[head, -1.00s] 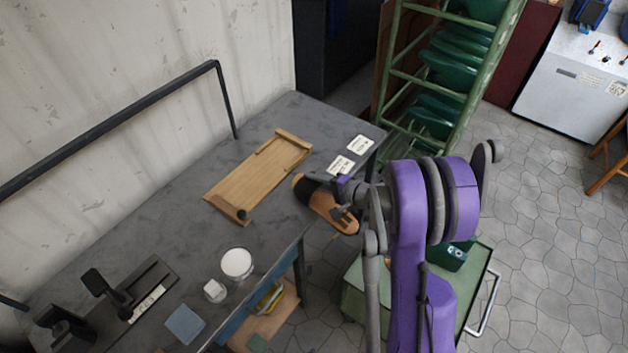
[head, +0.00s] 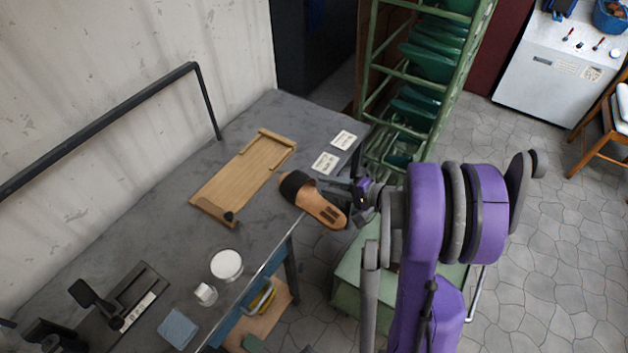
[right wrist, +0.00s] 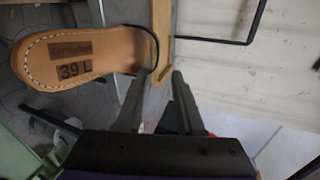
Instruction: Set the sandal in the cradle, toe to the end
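The sandal (head: 323,208), tan with a dark toe strap, lies across the table's right edge, its toe end over the table and its heel end past the edge. In the right wrist view its insole (right wrist: 85,55) reads "39 L". The wooden cradle (head: 240,183) lies on the table, left of the sandal; a strip of wood, probably its edge, shows in the right wrist view (right wrist: 162,40). My right gripper (head: 335,183) is beside the sandal's upper right side. Its fingers (right wrist: 158,85) stand apart with no clear grip on the sandal. My left gripper is out of view.
The grey table (head: 150,215) has two white cards (head: 325,163), a round white pot (head: 227,265) and a dark tool (head: 128,300). A green cart (head: 350,280) stands below the right arm. A green rack (head: 420,95) stands behind. Bare table surrounds the cradle.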

